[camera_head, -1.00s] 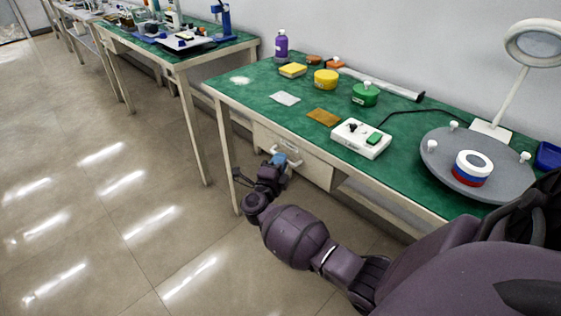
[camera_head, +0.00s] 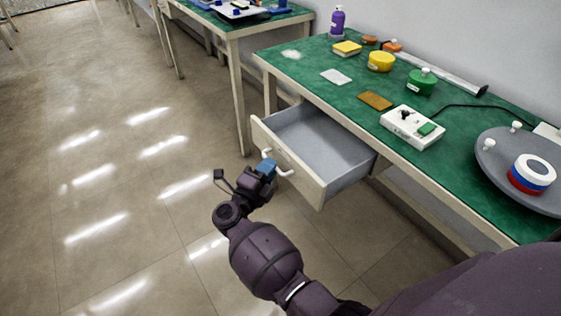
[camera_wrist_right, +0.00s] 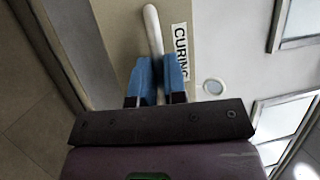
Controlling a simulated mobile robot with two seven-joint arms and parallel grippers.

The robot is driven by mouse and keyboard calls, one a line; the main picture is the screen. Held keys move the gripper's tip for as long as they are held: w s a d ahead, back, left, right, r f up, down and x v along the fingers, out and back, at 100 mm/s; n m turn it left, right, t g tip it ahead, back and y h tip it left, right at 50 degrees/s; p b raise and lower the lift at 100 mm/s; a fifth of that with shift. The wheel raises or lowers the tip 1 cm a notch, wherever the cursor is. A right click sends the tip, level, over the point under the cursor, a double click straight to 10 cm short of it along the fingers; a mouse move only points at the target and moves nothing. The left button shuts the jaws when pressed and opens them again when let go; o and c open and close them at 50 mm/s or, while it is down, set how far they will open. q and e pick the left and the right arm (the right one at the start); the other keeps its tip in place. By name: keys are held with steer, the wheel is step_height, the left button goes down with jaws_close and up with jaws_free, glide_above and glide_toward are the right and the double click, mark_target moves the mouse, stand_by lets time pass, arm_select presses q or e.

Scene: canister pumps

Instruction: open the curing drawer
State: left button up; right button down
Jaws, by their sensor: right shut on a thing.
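The curing drawer (camera_head: 322,142) is pulled well out from under the green-topped table, and its grey inside looks empty. Its beige front carries a white bar handle (camera_head: 284,172). My right gripper (camera_head: 265,166), with blue fingertips, is shut on that handle. In the right wrist view the blue fingers (camera_wrist_right: 157,75) close around the white handle (camera_wrist_right: 152,28), beside a label reading "CURING" (camera_wrist_right: 181,52). The fingers hide part of the handle. My left gripper is not in view.
The green table (camera_head: 345,97) holds a yellow canister (camera_head: 381,62), a green canister (camera_head: 421,82), a white control box (camera_head: 412,127) and a grey turntable (camera_head: 490,165) with a striped roll. The floor left of the drawer is clear.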

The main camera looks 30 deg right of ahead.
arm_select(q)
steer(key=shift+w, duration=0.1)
arm_select(e)
steer(key=shift+a, duration=0.15)
steer(key=c, duration=1.2)
jaws_free()
steer(key=shift+o, duration=0.2)
steer(key=shift+a, duration=0.1)
